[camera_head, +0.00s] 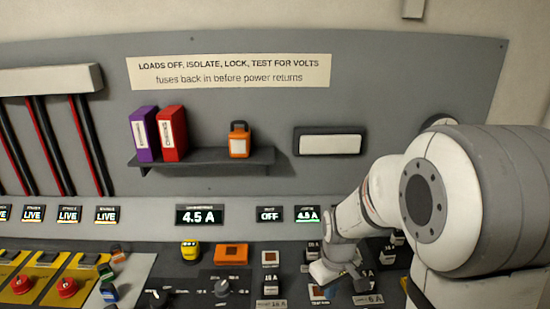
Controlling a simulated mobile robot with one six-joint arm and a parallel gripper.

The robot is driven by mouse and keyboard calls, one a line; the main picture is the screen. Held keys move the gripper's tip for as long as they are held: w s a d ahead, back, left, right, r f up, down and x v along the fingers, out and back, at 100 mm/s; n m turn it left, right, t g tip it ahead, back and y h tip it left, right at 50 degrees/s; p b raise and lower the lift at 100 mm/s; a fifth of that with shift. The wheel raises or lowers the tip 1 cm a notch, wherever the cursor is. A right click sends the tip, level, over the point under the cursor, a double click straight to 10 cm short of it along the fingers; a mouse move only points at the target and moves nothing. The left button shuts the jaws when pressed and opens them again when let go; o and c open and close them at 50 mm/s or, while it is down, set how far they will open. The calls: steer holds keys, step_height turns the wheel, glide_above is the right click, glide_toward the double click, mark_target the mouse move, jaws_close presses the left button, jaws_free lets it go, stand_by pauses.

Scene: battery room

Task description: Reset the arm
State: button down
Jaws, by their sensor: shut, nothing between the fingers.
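My white arm rises from the right side of the head view and reaches left and down over the panel. My gripper (358,284) is at the arm's end, low over the right part of the panel among dark fuse blocks. The fingers look close together with nothing seen between them. They are small and partly hidden by the wrist, so I cannot tell whether they touch the panel.
A shelf (205,160) holds a purple binder (145,134), a red binder (172,133) and an orange padlock (239,141). Red buttons on yellow plates (66,288) sit at lower left. Displays read LIVE, 4.5 A (202,215) and OFF (269,214). Space above the panel's middle is free.

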steer(key=s+r+m+t, duration=0.2)
steer(key=s+r+m, duration=0.3)
steer(key=s+r, duration=0.8)
steer(key=shift+s+d+t, duration=0.15)
steer(key=shift+s+t, duration=0.05)
steer(key=shift+t, duration=0.2)
